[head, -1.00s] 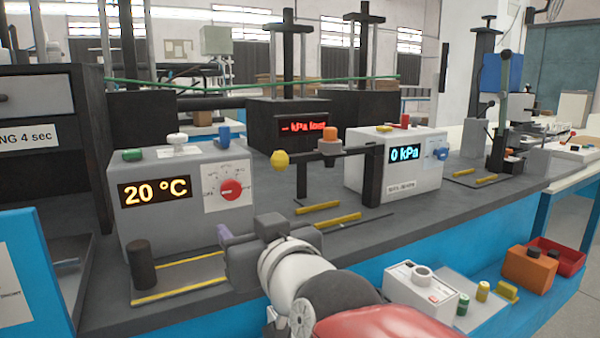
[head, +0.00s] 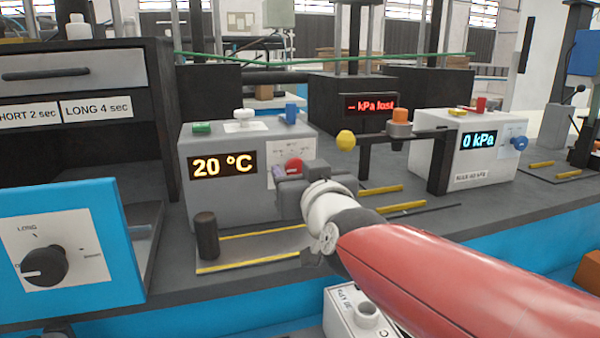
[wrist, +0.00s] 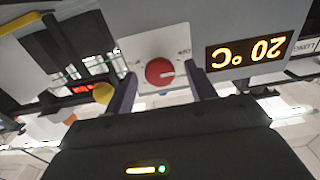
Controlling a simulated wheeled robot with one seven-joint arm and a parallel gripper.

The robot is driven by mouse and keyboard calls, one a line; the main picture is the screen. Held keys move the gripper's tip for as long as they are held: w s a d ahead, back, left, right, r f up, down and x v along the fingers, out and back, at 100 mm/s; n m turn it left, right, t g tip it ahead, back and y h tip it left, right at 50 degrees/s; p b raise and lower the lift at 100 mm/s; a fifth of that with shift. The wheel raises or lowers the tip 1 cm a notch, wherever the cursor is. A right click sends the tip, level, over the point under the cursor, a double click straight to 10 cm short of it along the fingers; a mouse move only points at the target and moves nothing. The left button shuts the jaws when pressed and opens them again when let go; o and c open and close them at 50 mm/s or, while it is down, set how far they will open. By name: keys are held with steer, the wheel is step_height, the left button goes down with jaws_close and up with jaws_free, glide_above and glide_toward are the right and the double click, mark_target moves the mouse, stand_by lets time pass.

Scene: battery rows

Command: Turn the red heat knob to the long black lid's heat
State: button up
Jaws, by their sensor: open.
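The red heat knob (head: 293,167) sits on a white dial plate on the front of the grey heater box (head: 235,205). The box's display (head: 222,165) reads 20 °C. In the wrist view the knob (wrist: 160,72) appears between the two fingers of my gripper (wrist: 163,95), which is open and in front of it. In the head view my gripper (head: 292,190) covers the lower part of the dial. Whether the fingers touch the knob I cannot tell. I cannot identify a long black lid.
A blue box with a black LONG/SHORT knob (head: 44,266) stands at front left. Labels on the dark cabinet read "SHORT 2 sec" and "LONG 4 sec" (head: 97,108). A 0 kPa box (head: 470,150), a yellow ball (head: 345,140) and a black post (head: 207,235) stand nearby.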

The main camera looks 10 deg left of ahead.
steer(key=shift+c, duration=0.4)
steer(key=c, duration=0.9)
steer(key=shift+o, duration=0.2)
steer(key=shift+f, duration=0.1)
steer(key=m+b, duration=0.3)
steer(key=shift+f+m, duration=0.1)
steer(key=shift+m, duration=0.2)
steer(key=m+b, duration=0.2)
steer(key=m, duration=0.3)
steer(key=shift+b, duration=0.35)
